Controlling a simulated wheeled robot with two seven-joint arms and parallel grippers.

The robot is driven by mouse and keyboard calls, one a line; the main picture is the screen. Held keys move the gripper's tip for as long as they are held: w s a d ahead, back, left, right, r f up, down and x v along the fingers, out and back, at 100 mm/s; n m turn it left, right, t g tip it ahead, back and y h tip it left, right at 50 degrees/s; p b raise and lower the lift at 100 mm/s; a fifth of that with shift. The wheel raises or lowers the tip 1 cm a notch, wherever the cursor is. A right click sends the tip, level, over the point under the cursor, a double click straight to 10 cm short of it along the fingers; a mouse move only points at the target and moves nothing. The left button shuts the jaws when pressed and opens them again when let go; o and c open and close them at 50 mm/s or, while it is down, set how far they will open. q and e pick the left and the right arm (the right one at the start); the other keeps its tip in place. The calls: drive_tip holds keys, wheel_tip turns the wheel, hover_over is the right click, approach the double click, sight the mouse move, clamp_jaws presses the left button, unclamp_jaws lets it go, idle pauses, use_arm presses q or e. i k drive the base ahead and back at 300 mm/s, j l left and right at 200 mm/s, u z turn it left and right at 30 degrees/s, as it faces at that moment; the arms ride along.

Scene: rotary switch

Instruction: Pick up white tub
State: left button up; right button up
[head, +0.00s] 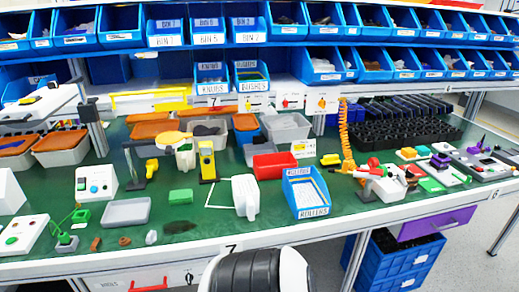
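A white tub (245,196), upright with a blocky, jug-like shape, stands on the green table mat near the front middle. I cannot make out either of my grippers in the head view. A black and white rounded part at the bottom middle seems to be mine.
A grey tray (125,212), a green block (180,196) and a yellow device (207,161) stand left of the tub. A red bin (274,165) is behind it. Blue shelf bins line the back. The mat just in front of the tub is clear.

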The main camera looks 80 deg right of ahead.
sight(245, 190)
drive_tip(key=z, duration=2.6)
